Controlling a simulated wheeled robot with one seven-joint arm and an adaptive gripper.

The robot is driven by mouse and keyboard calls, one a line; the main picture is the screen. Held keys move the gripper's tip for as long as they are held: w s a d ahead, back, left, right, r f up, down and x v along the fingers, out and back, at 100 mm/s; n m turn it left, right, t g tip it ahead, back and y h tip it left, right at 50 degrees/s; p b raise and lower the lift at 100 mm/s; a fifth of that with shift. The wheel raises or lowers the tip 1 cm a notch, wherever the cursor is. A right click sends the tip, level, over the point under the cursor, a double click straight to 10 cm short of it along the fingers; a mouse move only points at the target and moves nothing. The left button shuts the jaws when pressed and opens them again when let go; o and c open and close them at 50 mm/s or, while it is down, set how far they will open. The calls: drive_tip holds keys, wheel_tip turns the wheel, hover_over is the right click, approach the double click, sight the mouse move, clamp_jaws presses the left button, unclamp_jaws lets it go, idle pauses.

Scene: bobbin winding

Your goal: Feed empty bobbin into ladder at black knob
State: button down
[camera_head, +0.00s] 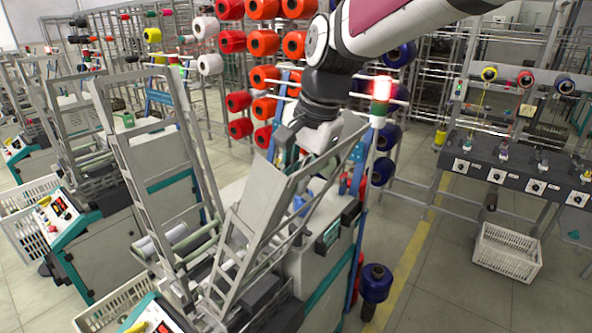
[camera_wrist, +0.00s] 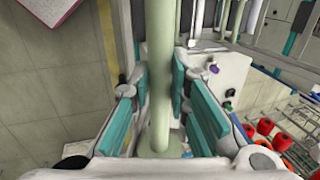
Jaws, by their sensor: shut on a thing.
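My gripper (camera_head: 316,134) is above the upper end of a grey metal ladder (camera_head: 229,262) on the nearest machine in the head view. In the wrist view, my gripper (camera_wrist: 160,88) has its teal pads closed on both sides of a long, pale green empty bobbin (camera_wrist: 161,45). A small dark purplish knob (camera_wrist: 214,69) shows on a white panel in the wrist view. I cannot tell whether this is the black knob.
A second ladder frame (camera_head: 135,165) stands to the left. Pale rollers (camera_head: 186,242) lie between the frames. A lit signal lamp (camera_head: 381,90) stands close right of my arm. Racks of red spools (camera_head: 264,43) are behind. A white crate (camera_head: 507,252) is on the right floor.

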drive_tip(key=shift+f, duration=0.15)
drive_tip(key=x, duration=0.2)
drive_tip(key=b+x, duration=0.1)
drive_tip(key=x, duration=0.1)
drive_tip(key=shift+w+a, duration=0.2)
drive_tip(key=shift+a, duration=0.05)
idle(0.4)
drive_tip(key=c, duration=1.1)
unclamp_jaws()
drive_tip(key=shift+r, duration=0.2)
